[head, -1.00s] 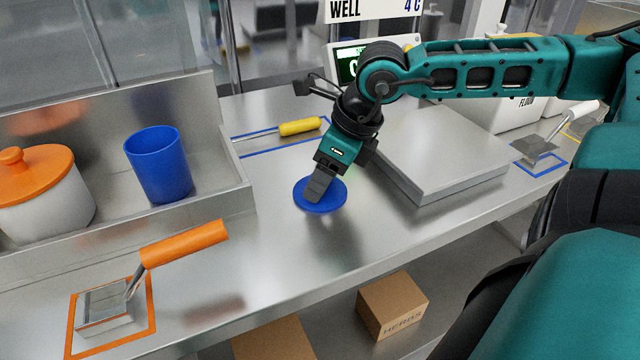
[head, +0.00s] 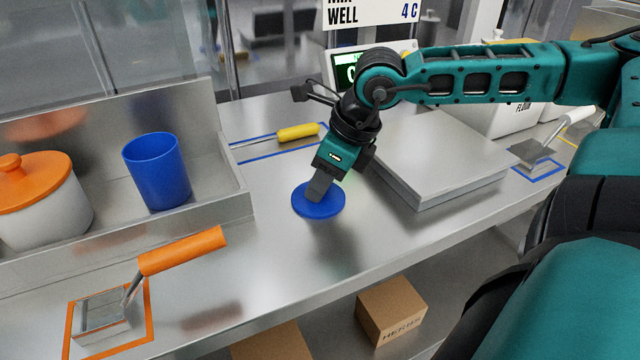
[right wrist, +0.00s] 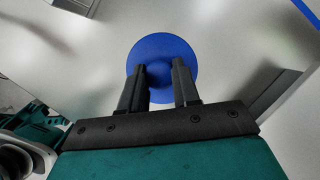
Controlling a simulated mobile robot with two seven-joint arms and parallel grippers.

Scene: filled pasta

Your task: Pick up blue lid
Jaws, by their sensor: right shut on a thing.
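The blue lid (head: 318,207) is a round flat disc on the steel counter (head: 270,250), left of the scale. My right gripper (head: 318,193) reaches down over it from above. In the right wrist view the lid (right wrist: 163,50) lies beyond the fingers, and my right gripper (right wrist: 162,72) has one finger on each side of the lid's middle. It is shut on the lid, probably by a knob that the fingers partly hide. I cannot tell whether the lid is clear of the counter. My left gripper is not in view.
A blue cup (head: 158,172) and a white pot with an orange lid (head: 35,182) stand in the steel tray on the left. A flat scale platform (head: 440,150) is close right of my gripper. A yellow-handled tool (head: 298,131) lies behind; an orange-handled scraper (head: 180,250) is front left.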

